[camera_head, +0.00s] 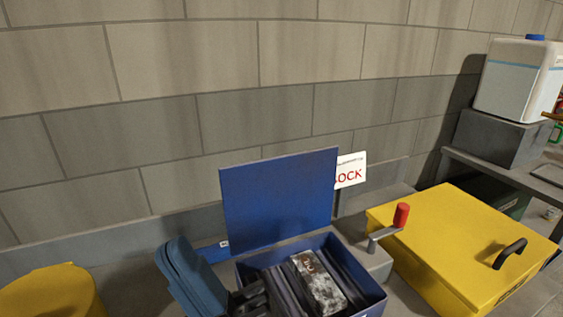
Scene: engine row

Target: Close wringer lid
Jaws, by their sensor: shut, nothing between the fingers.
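An open blue box (370,300), which looks like the wringer, stands at the bottom middle. Its flat blue lid (280,200) stands up at the back edge, tilted slightly back toward the wall. Inside are dark slats or rollers and a grey-white, stained block (318,284). A grey crank with a red grip (401,215) stands at the box's right side. My gripper (262,293) is dark and shut, low at the box's left front, below the lid and apart from it. Its tips are hard to tell from the dark contents. My blue arm link shows left of it.
A yellow case (450,235) with a black handle stands close on the right. A yellow round container (50,292) is at the lower left. A white jug (518,78) stands on a grey block (500,136) at the right. A white sign (350,170) and block wall are behind the lid.

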